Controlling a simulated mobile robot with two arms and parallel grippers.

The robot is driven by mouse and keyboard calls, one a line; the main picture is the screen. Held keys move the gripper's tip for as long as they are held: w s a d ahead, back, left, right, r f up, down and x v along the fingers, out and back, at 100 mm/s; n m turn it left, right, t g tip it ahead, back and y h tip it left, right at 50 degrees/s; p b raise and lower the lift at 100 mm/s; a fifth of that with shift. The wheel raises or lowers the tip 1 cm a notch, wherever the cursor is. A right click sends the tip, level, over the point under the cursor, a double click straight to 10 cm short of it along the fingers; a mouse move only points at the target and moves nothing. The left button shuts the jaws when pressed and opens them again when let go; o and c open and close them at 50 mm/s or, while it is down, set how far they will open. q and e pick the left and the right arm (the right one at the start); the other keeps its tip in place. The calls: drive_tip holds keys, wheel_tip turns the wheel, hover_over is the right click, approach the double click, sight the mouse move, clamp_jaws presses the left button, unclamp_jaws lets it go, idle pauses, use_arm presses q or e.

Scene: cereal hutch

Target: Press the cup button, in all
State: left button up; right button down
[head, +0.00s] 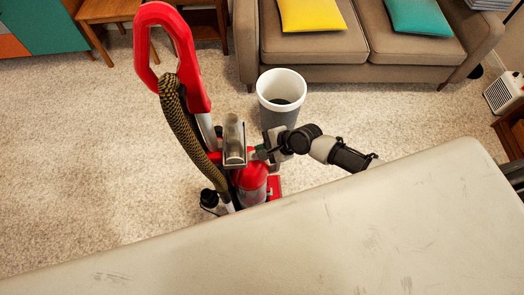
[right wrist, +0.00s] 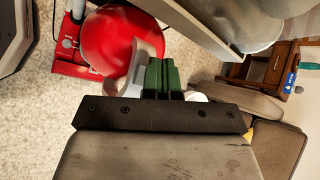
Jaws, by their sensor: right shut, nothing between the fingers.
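A red upright vacuum cleaner (head: 190,75) stands on the carpet with a ribbed hose along its handle. Its clear cup (head: 234,135) is at mid-height, above a red rounded body (head: 250,182). My right gripper (head: 262,154) reaches in from the right, right beside the cup and just above the red body. In the right wrist view its green fingertips (right wrist: 160,72) are together and empty, in front of a light grey part (right wrist: 146,42) next to the red body (right wrist: 112,42). I cannot make out the cup button, or whether the fingers touch it. My left gripper is not in view.
A white and grey bin (head: 281,88) stands just behind my right gripper. A brown sofa (head: 355,45) with cushions is at the back. A pale surface (head: 330,235) fills the front. Open carpet (head: 90,150) lies left of the vacuum.

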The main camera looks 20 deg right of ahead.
drive_tip(key=shift+f, duration=0.4)
drive_tip(key=shift+f+b, duration=0.3)
drive_tip(key=shift+f, duration=0.2)
idle(0.8)
drive_tip(key=shift+r, duration=0.1)
drive_tip(key=shift+r+p, duration=0.85)
drive_tip(key=shift+p, duration=0.25)
wheel_tip(320, 180, up, 5)
drive_tip(key=p, duration=0.5)
drive_tip(key=shift+p, duration=0.3)
